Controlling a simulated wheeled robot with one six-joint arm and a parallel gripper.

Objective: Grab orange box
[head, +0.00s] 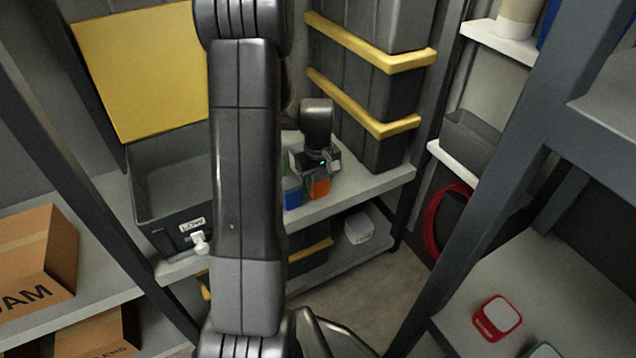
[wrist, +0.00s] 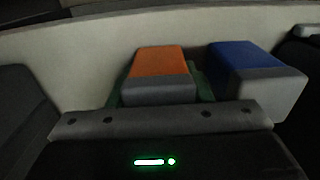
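The orange box (head: 319,187) sits on the light shelf in the head view, just in front of my gripper (head: 317,168). In the wrist view the orange box (wrist: 160,65) has an orange top and a grey band, and lies ahead of the gripper body, between dark finger shapes at the left and right edges. The fingers stand wide apart and appear open, with nothing held. A blue box (head: 292,195) stands close beside it; in the wrist view the blue box (wrist: 245,65) is to its right. Fingertip contact cannot be made out.
A green thing (wrist: 205,88) shows partly behind the orange box. A grey open bin (head: 160,215) stands left on the shelf (head: 345,198). Dark cases with yellow bands (head: 375,85) rise behind my gripper. A shelf upright (head: 480,170) stands at the right.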

